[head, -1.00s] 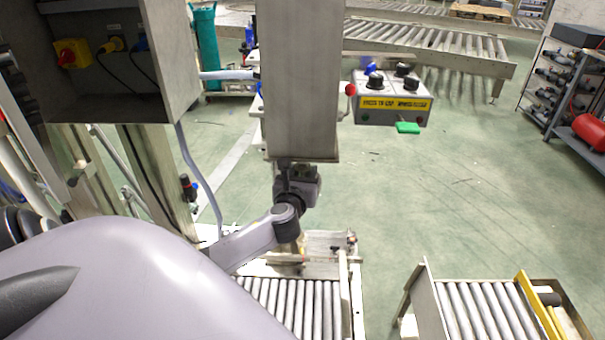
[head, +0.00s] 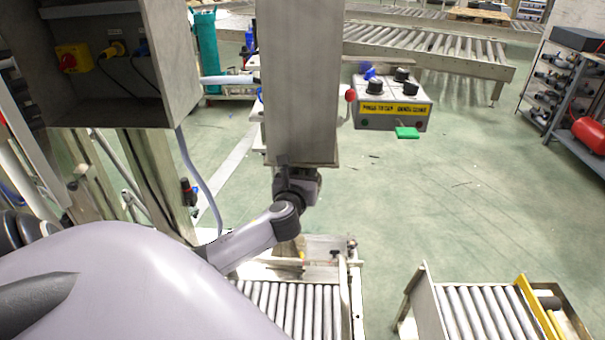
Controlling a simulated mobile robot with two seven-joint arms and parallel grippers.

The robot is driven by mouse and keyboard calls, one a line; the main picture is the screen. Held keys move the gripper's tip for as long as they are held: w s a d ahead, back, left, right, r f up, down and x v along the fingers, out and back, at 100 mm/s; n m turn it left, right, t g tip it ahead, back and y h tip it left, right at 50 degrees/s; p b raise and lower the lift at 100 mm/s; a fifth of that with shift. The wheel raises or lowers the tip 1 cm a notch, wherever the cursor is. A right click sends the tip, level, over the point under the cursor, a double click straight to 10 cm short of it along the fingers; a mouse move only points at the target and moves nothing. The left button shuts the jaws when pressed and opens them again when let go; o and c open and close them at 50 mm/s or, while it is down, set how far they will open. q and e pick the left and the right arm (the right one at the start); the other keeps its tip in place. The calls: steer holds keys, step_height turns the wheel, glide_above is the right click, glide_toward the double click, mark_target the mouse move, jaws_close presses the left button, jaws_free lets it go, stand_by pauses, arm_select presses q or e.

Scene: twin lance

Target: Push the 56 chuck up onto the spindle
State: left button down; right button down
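My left arm comes in from the lower left, and its dark wrist sits right under the lower end of a tall grey metal column (head: 300,90). The dark end of my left gripper (head: 283,168) shows only in part at the column's lower edge; its fingertips cannot be made out. I cannot pick out the 56 chuck or the spindle; the column and my wrist cover that area. Whether the gripper touches or holds anything cannot be seen. My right gripper is not in view.
Below my wrist is a metal plate (head: 325,245) with a roller conveyor (head: 310,305) in front. A control box (head: 393,108) with knobs and a green tab stands right of the column. Another roller section (head: 475,308) is at lower right. Open green floor lies between.

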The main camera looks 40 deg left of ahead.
arm_select(q)
steer(key=shift+c, duration=2.4)
jaws_free()
steer(key=shift+r, duration=0.2)
steer(key=shift+f, duration=0.25)
steer(key=v, duration=0.7)
steer(key=shift+r, duration=0.15)
steer(key=shift+s, duration=0.1)
